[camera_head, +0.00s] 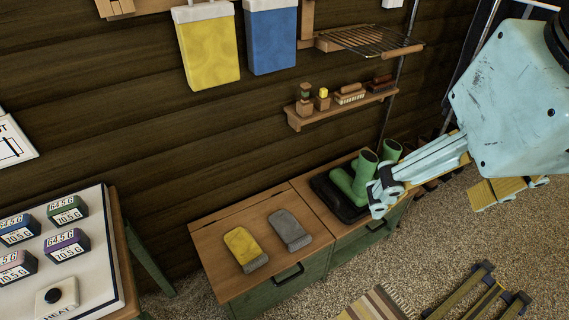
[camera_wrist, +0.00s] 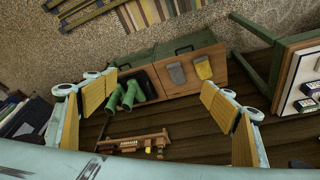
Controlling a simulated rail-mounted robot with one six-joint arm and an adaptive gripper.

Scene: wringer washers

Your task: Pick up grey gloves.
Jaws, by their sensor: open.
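The grey gloves (camera_head: 290,229) lie as a flat pad on the wooden top of a low green cabinet, just right of a similar yellow pair (camera_head: 245,249). In the wrist view the grey gloves (camera_wrist: 177,74) also show, left of the yellow pair (camera_wrist: 203,68), in the gap between my fingers. My gripper (camera_head: 430,196) is at the right, raised and well apart from the gloves. Its fingers, with yellow pads, are spread wide and hold nothing; they also frame the wrist view (camera_wrist: 160,84).
A wall shelf (camera_head: 343,108) with brushes and a wire rack (camera_head: 365,40) are above. A white-topped table (camera_head: 100,298) is at the left.

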